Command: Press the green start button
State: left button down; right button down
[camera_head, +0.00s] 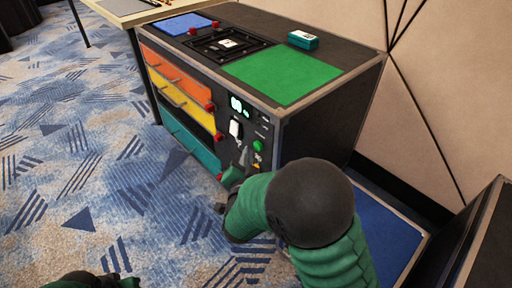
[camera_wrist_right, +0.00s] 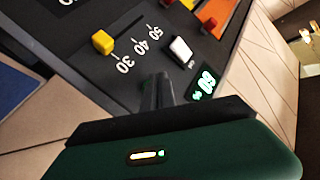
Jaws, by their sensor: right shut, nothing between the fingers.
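The green start button (camera_head: 258,146) shows in the head view as a small round green knob on the black control panel of the cabinet (camera_head: 333,120). My right gripper (camera_head: 243,155) is in front of the panel, just left of and slightly below the button. In the right wrist view the fingers (camera_wrist_right: 157,90) are closed together with nothing between them and point at the panel. I cannot tell whether the fingertips touch the panel. Part of my left arm (camera_head: 95,280) shows at the bottom left edge; its fingers cannot be made out.
A white switch (camera_wrist_right: 180,48), a yellow slider (camera_wrist_right: 103,42) and a lit green display (camera_wrist_right: 206,82) are close to the fingers. Orange, yellow and teal drawers (camera_head: 190,143) are left of the panel. A blue surface (camera_head: 385,228) lies at right. Carpet at left is clear.

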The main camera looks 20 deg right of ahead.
jog(key=shift+d, duration=0.1)
dwell(0.4)
jog(key=shift+w+d, duration=0.15)
jog(key=shift+d, duration=0.15)
jog(key=shift+w+d+r, duration=0.1)
jog(key=shift+w+d, duration=0.1)
jog(key=shift+d, duration=0.35)
dwell(0.6)
jog(key=shift+a, duration=0.1)
jog(key=shift+s+a, duration=0.4)
jog(key=shift+a, duration=0.45)
jog(key=shift+s+a+p, duration=0.2)
jog(key=shift+s+a, duration=0.1)
jog(key=shift+a, duration=0.5)
jog(key=shift+s+a+p, duration=0.2)
jog(key=shift+s+a, duration=0.05)
jog(key=shift+a, duration=0.5)
jog(key=shift+s+a+p, duration=0.2)
jog(key=shift+s+a, duration=0.1)
jog(key=shift+a, duration=0.5)
